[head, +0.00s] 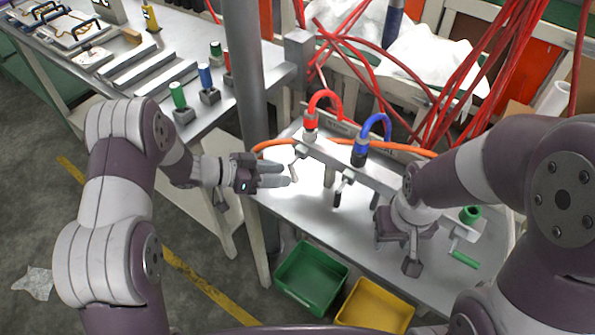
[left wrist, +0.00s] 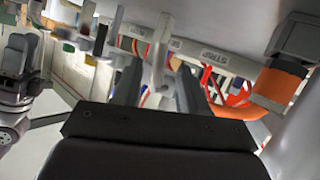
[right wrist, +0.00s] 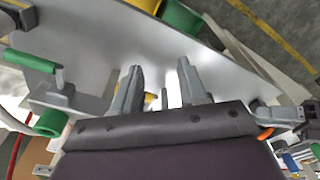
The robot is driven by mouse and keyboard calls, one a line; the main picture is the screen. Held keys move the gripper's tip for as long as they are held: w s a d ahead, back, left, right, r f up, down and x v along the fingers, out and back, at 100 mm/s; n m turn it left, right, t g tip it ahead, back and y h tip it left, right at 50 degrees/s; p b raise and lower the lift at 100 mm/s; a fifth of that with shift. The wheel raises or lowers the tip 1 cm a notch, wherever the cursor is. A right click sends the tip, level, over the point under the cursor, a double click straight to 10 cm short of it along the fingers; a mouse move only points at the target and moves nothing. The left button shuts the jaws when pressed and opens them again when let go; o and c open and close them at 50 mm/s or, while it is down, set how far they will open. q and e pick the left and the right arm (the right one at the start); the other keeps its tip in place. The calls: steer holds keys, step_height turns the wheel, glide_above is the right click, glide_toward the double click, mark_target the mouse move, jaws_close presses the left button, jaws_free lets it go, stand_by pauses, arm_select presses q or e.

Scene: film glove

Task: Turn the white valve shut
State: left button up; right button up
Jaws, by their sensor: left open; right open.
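The white valve's lever (head: 295,170) hangs below the red hose fitting at the left end of the grey manifold bar (head: 350,163). My left gripper (head: 287,175) is open and level, with its fingertips at this lever. In the left wrist view the pale lever (left wrist: 159,55) shows in the gap between the two fingers; I cannot tell whether they touch it. My right gripper (head: 396,254) is open and empty, pointing down over the table in front of the bar's right part. Its two fingers (right wrist: 159,80) stand apart in the right wrist view.
A black-handled valve (head: 343,185) sits below the blue hose (head: 376,125). A green-handled valve (head: 464,258) is right of my right gripper. A green bin (head: 310,278) and a yellow bin (head: 375,306) stand in front. A metal post (head: 251,75) rises behind my left gripper.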

arm_select(q)
steer(key=x, duration=0.6)
steer(key=shift+s, duration=0.15)
steer(key=shift+w+d, duration=0.15)
steer(key=shift+w, duration=0.1)
jaws_close()
